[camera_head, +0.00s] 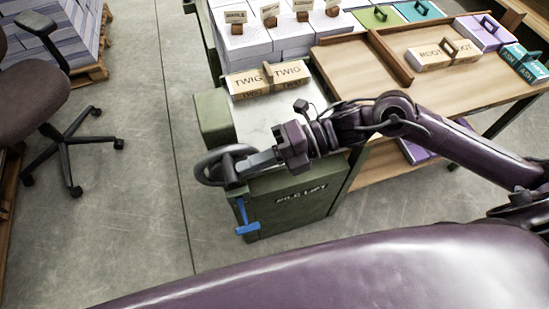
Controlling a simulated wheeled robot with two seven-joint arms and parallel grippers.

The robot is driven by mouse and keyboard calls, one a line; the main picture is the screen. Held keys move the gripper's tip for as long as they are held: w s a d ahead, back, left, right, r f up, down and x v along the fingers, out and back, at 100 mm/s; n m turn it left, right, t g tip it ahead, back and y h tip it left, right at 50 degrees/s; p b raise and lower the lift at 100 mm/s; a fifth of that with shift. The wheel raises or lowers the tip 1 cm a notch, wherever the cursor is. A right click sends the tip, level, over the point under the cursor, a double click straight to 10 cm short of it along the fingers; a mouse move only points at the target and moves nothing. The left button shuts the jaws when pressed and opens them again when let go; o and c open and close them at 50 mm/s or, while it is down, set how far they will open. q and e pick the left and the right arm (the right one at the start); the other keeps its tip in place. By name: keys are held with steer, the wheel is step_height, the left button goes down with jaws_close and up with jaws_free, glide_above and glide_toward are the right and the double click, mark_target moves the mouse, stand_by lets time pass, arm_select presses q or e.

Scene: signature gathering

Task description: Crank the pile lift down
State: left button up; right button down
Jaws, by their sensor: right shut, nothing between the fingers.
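The pile lift (285,205) is a dark green cabinet with its name on the front and a pale top plate (262,115). Boxes labelled TWIG (247,84) sit on that plate. A dark round handwheel (208,160) is at its left front corner, and a blue lever (243,212) hangs on the front below. My right gripper (247,166) is at the wheel's right side, its grey fingers shut with nothing between them. Whether they touch the wheel I cannot tell. The wheel's right edge is partly hidden. My left gripper is out of view.
A wooden bench (356,66) stands right of the lift, with labelled boxes such as ROOT (429,58) and white stacks (245,42) behind. An office chair (32,85) and a loaded pallet (92,70) are at the left. The floor between is clear.

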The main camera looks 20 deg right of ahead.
mark_target(227, 172)
steer(key=shift+a+r+h, duration=0.4)
steer(key=shift+r+h, duration=0.05)
steer(key=shift+h, duration=0.05)
steer(key=shift+a+r+h+p, duration=0.15)
steer(key=shift+a+h+p, duration=0.25)
steer(key=shift+a+h, duration=0.35)
steer(key=shift+s+a, duration=0.1)
steer(key=shift+a, duration=0.1)
steer(key=shift+a+p, duration=0.3)
steer(key=shift+p, duration=0.05)
steer(key=shift+a+r+h, duration=0.15)
steer(key=shift+h, duration=0.4)
steer(key=shift+a+h, duration=0.4)
steer(key=shift+h, duration=0.5)
steer(key=shift+a+f+p, duration=0.15)
steer(key=shift+f+p, duration=0.1)
steer(key=shift+p, duration=0.05)
steer(key=a+f+b, duration=0.2)
steer(key=a+b, duration=0.1)
steer(key=a, duration=0.2)
steer(key=shift+a+f, duration=0.4)
